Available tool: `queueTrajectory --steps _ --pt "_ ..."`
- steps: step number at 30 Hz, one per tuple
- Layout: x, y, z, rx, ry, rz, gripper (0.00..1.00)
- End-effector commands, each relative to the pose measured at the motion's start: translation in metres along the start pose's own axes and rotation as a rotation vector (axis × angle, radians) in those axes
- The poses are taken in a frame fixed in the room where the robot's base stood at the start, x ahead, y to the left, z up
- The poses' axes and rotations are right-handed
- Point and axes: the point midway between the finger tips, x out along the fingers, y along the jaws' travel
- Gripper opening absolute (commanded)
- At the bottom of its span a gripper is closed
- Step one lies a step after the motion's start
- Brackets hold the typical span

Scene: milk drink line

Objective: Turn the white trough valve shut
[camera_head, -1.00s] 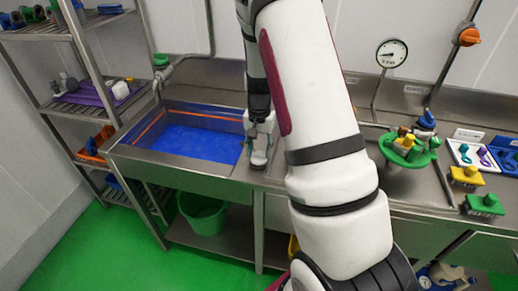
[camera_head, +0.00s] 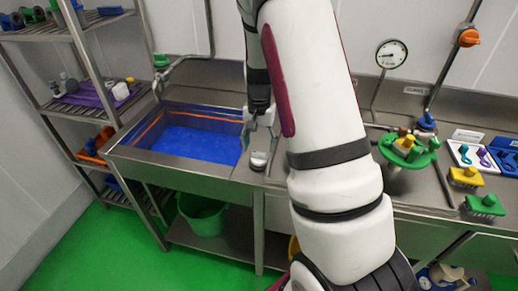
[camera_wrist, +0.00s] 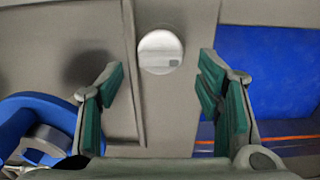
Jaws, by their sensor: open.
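The white trough valve looks like a round white knob (camera_wrist: 160,45) with a small grey mark on its face in the wrist view. In the head view the white valve (camera_head: 258,160) sits on the steel counter just right of the blue trough (camera_head: 195,142). My gripper (camera_wrist: 161,72) is open, with a green-padded finger on each side. The knob lies between and slightly beyond the fingertips in the picture, with visible gaps on both sides. In the head view my gripper (camera_head: 262,138) hangs just above and behind the valve; no contact shows.
A blue ring-shaped thing (camera_wrist: 35,125) lies close to the left finger in the wrist view. A green round stand with fittings (camera_head: 408,148), yellow (camera_head: 467,176) and green brushes (camera_head: 485,204) and a gauge (camera_head: 391,54) are to the right. Shelving stands left.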

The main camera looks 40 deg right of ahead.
Motion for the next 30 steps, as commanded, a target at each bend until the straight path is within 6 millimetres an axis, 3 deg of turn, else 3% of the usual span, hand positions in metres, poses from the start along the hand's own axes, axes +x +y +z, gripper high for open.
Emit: queueTrajectory --steps 6,12,18,30 --pt "-0.047 -0.001 -0.001 -0.001 0.004 -0.003 0.6" --pt "-0.078 -0.001 0.0 0.0 0.003 -0.002 0.6" --pt "-0.09 -0.001 0.0 0.0 0.0 -0.001 0.6" --pt "-0.091 0.0 0.0 0.001 0.0 -0.001 0.6"
